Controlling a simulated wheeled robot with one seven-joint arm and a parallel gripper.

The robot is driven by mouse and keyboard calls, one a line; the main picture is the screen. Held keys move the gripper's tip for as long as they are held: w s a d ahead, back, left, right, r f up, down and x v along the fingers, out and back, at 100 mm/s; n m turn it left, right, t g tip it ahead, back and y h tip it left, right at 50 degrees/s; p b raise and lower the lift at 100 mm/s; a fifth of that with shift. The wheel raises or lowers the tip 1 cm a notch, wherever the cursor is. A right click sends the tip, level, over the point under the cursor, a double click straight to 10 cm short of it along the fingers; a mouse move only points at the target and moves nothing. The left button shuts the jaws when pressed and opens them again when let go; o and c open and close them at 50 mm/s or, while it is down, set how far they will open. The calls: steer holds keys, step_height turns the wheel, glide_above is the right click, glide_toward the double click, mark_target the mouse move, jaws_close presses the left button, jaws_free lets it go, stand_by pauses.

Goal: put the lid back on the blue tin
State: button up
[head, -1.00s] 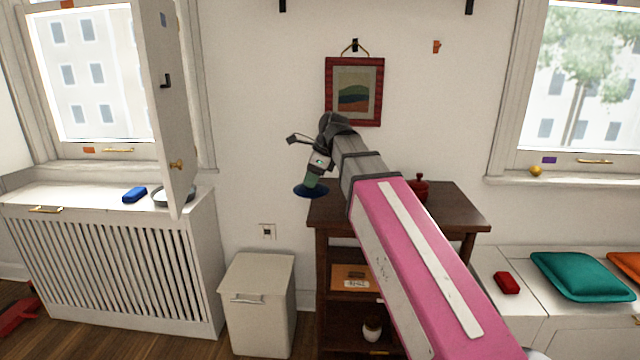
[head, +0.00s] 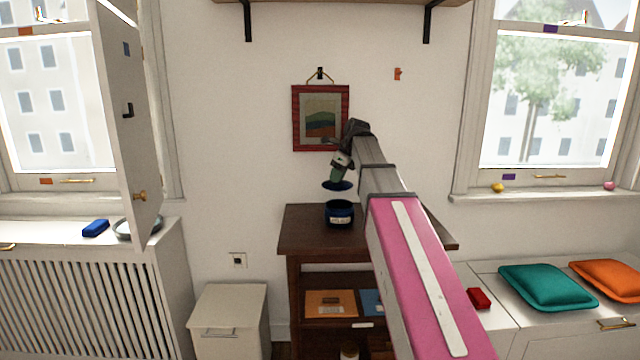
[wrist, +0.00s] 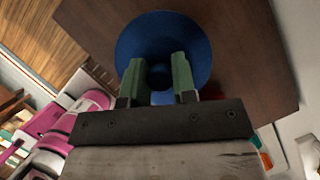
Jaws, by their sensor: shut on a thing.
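The blue tin (head: 339,214) stands upright and open on the dark wooden top of the shelf unit (head: 300,235). Its body is dark blue with a pale label. The blue lid (head: 337,187) is a round disc, held roughly level a little above the tin, with a gap between them. My gripper (head: 337,176) is shut on the lid's middle from above. In the wrist view the lid (wrist: 205,45) spreads beyond the green fingers (wrist: 158,75), which grip its knob. The lid hides the tin there.
My pink arm covers the right part of the shelf top. A framed picture (head: 320,118) hangs on the wall behind. An open cabinet door (head: 130,130) stands at the left, and a pale bin (head: 228,315) sits left of the shelf unit.

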steer(key=shift+w+d, duration=0.25)
steer(key=shift+d, duration=0.2)
steer(key=shift+f, duration=3.15)
steer(key=shift+f, duration=0.15)
steer(key=o, duration=1.5)
steer(key=shift+c, duration=0.2)
steer(key=shift+r, duration=3.5)
